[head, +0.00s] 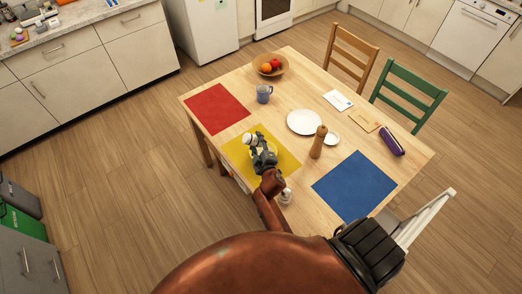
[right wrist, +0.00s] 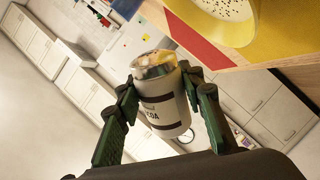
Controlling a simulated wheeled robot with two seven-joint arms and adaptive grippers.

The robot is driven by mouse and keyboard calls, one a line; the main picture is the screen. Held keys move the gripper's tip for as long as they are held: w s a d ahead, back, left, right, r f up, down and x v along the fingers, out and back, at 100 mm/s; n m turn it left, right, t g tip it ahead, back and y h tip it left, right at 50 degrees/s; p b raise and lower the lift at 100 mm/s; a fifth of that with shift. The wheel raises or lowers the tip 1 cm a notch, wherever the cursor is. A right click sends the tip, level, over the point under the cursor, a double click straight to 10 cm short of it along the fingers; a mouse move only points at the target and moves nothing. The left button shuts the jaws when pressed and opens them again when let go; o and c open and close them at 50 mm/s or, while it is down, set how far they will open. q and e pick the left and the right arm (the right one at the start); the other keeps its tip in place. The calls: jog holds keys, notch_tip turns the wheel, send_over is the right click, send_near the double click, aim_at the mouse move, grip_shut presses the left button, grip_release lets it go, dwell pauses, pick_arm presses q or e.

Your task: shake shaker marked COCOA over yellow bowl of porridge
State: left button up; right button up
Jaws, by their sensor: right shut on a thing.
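The shaker marked COCOA (right wrist: 160,100) is a pale can with dark bands, its label partly readable in the right wrist view. My right gripper (right wrist: 160,98) is shut around its sides. In the head view, my right gripper (head: 259,155) holds the shaker (head: 250,140) above the yellow mat, and the shaker looks tipped. The yellow bowl of porridge (right wrist: 232,22) is at the top of the wrist view, apart from the shaker; dark specks show on its pale porridge. In the head view the gripper mostly covers the bowl. My left gripper is not in view.
Another small white shaker (head: 286,196) stands near the table's front edge, close to my right arm. The blue mat (head: 354,187) is bare.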

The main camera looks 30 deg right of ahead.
aim_at(256, 137)
jog(key=shift+r+p, duration=2.25)
jog(key=shift+r, duration=0.25)
